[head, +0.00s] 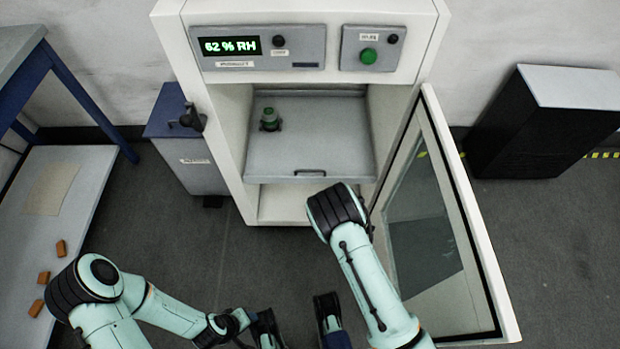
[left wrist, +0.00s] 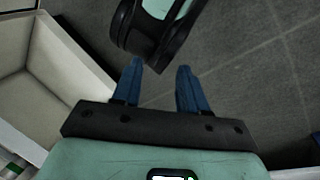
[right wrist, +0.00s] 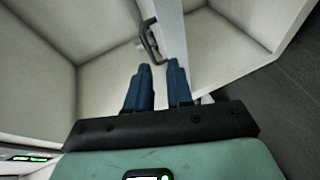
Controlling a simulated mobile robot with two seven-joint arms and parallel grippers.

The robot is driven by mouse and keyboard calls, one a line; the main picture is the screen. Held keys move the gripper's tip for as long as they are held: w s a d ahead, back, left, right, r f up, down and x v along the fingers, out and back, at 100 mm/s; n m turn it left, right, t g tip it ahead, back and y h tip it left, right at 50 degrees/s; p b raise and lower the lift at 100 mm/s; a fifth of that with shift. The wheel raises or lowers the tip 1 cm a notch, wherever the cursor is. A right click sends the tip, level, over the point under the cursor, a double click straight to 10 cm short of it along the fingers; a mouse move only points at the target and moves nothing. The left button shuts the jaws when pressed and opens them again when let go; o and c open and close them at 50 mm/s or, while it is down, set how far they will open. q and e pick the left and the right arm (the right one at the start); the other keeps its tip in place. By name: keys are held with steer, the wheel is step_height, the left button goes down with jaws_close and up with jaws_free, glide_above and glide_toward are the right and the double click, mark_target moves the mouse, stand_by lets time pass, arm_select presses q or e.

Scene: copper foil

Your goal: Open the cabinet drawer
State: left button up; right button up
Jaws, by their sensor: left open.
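The cabinet (head: 425,30) is white, with its glass door (head: 425,215) swung open to the right. Inside is a grey drawer (head: 310,130) with a dark bar handle (head: 310,172) on its front edge. A small green-topped object (head: 270,119) stands on it. In the right wrist view, a dark handle (right wrist: 150,38) on a pale panel lies just past the fingertips of my right gripper (right wrist: 160,64). Those fingers have a narrow gap; contact is unclear. The head view hides this gripper behind my arm. My left gripper (left wrist: 160,64) is open and empty, well in front of the cabinet.
My right arm's dark joint shows just beyond the left fingertips. A blue-grey bin (head: 190,165) stands left of the cabinet, a black unit (head: 535,125) at the right. A table (head: 75,195) at the left holds several orange blocks.

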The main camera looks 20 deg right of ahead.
steer(key=shift+n+t+y, duration=0.4)
steer(key=shift+n+y, duration=0.1)
steer(key=shift+n, duration=0.3)
steer(key=b+x, duration=0.1)
steer(key=x, duration=0.3)
steer(key=r+b+x, duration=0.1)
steer(key=x, duration=0.4)
steer(key=b+x, duration=0.1)
steer(key=x, duration=0.4)
steer(key=shift+w+a+r, duration=0.25)
steer(key=shift+w+a, duration=0.05)
steer(key=shift+a, duration=0.15)
arm_select(q)
steer(key=w+a+f+t+y, duration=0.1)
steer(key=w+a+f, duration=0.1)
steer(key=w+f, duration=0.2)
steer(key=shift+w+a+t, duration=0.3)
steer(key=shift+w+a, duration=0.05)
steer(key=shift+w, duration=0.35)
steer(key=shift+f, duration=0.1)
arm_select(e)
jaws_close()
